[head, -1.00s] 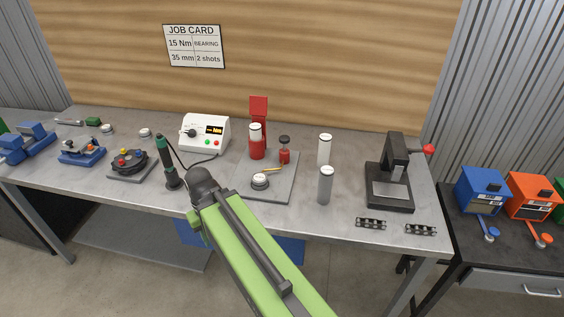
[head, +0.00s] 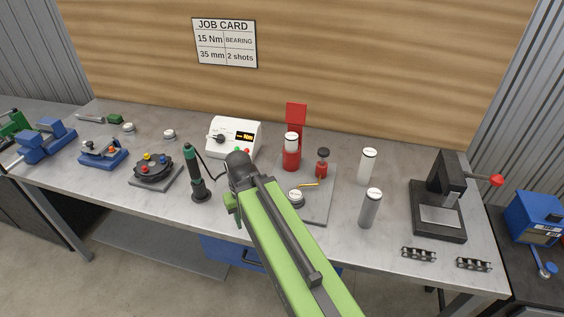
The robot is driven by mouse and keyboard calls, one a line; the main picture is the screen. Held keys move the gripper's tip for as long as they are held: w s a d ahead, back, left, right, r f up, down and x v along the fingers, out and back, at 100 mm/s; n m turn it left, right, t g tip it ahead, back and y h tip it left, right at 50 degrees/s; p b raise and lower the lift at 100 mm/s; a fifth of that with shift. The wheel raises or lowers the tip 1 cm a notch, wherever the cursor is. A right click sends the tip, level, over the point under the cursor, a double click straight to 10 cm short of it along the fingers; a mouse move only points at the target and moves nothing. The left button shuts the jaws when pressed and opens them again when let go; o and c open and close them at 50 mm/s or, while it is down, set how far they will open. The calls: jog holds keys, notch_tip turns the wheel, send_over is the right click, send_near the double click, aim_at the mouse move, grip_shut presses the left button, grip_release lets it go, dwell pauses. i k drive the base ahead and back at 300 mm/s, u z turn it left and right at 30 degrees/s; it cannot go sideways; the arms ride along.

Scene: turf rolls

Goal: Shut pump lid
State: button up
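The red pump (head: 291,158) stands on a grey plate (head: 318,207) in the middle of the bench. Its red lid (head: 296,114) stands upright at the back, open. A white-topped cylinder (head: 292,139) sits upright in the pump's body. A small red post with a dark knob (head: 322,162) is to its right on the plate. My green arm reaches up from the lower right, its dark joint left of the plate and lower than the lid in the picture. My gripper is not visible; the arm may hide it.
A white control box (head: 233,137) and a green-handled tool (head: 196,175) stand left of the pump. A white cylinder (head: 367,167) and a grey cylinder (head: 371,208) stand right of it. A black press (head: 440,205) is farther right. A round silver-topped piece (head: 296,198) lies at the plate's front.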

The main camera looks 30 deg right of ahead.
aim_at(297, 112)
jog(key=i, duration=0.55)
jog(key=u, duration=0.95)
jog(key=k, duration=1.45)
jog(key=z, duration=0.3)
jog(key=i, duration=1)
jog(key=z, duration=0.05)
